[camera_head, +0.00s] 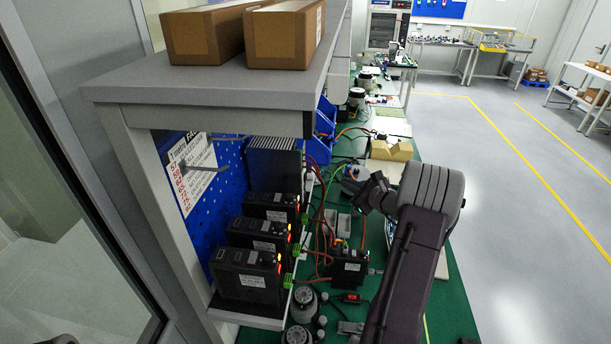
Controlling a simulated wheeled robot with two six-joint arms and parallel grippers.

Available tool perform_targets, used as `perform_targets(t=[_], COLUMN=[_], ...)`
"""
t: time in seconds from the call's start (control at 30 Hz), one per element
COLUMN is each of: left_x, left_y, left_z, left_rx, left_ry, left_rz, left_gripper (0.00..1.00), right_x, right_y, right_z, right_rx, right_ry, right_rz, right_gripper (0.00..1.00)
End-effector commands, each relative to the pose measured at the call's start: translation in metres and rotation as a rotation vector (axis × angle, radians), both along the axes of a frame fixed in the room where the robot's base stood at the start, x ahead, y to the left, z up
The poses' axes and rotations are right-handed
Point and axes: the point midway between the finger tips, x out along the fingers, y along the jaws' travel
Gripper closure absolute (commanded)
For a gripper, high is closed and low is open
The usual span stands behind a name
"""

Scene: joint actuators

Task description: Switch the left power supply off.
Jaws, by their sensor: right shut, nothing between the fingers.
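Three black power supplies stand in a row on a low shelf under the grey bench top: the nearest (244,276), the middle one (258,236) and the far one (271,208). Each has a small orange or red lit spot at its right-hand front edge. The picture alone does not settle which is the left one. My right arm comes up from the bottom right. My right gripper (366,189) is shut and empty, to the right of the supplies and apart from them, over the green bench. My left gripper is not in view.
Two cardboard boxes (286,34) lie on the grey upper shelf (215,88), which overhangs the supplies. Red and green cables, a black box (348,268) and round actuators (304,304) crowd the green bench (452,312).

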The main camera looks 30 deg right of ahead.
Motion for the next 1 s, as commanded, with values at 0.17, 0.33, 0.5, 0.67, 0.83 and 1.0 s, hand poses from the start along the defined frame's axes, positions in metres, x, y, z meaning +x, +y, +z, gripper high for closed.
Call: perform_targets(t=[0.17,0.33,0.5,0.67,0.83,1.0], left_x=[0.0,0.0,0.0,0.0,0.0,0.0], left_y=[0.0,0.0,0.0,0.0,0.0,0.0], left_z=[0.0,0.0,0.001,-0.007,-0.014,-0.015], left_rx=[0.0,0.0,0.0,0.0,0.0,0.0], left_ry=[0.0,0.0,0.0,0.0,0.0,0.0], left_rz=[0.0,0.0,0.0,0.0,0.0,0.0], left_gripper=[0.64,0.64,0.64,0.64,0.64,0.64], right_x=[0.002,0.016,0.035,0.051,0.061,0.065], right_y=[0.003,0.016,0.034,0.048,0.058,0.061], right_z=[0.0,0.0,0.0,-0.004,-0.002,-0.001], right_rx=[0.0,-0.001,-0.001,-0.002,-0.003,-0.001], right_ry=[0.0,0.001,0.002,0.001,0.001,0.002], right_rz=[0.003,0.006,0.006,0.006,0.004,0.004], right_gripper=[1.0,1.0,1.0,1.0,1.0,1.0])
